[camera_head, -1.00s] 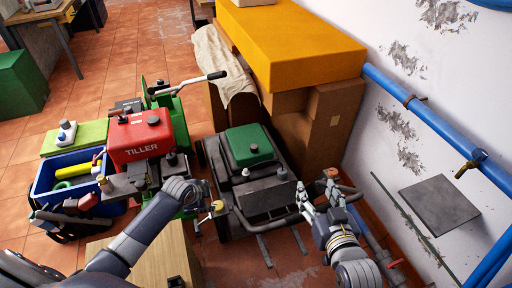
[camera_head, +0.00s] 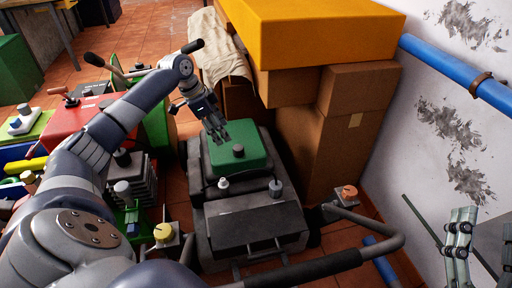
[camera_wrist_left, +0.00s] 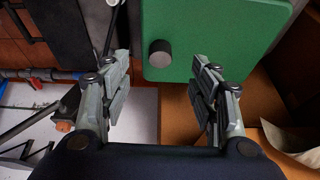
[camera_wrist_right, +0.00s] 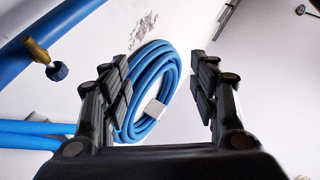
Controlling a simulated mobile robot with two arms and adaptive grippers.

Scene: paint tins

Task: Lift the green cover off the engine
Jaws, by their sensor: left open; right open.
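The green cover (camera_head: 252,156) lies on top of the dark engine (camera_head: 248,223). A dark round knob (camera_head: 238,149) stands on the cover. My left gripper (camera_head: 219,136) is open at the cover's far left edge, close to the knob. In the left wrist view, the cover (camera_wrist_left: 212,40) and its knob (camera_wrist_left: 160,52) show just beyond the open fingers (camera_wrist_left: 160,95), with nothing between them. My right gripper (camera_head: 462,240) is open and empty by the wall at the lower right. In the right wrist view, the fingers (camera_wrist_right: 160,85) are apart before a wall with a coiled blue hose (camera_wrist_right: 150,92).
Cardboard boxes (camera_head: 313,150) under a yellow box (camera_head: 308,38) stand behind and right of the engine. A beige cloth (camera_head: 222,55) hangs there. The red tiller (camera_head: 80,118) is at left. A bent handlebar (camera_head: 330,262) crosses the front. A blue pipe (camera_head: 445,65) runs along the wall.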

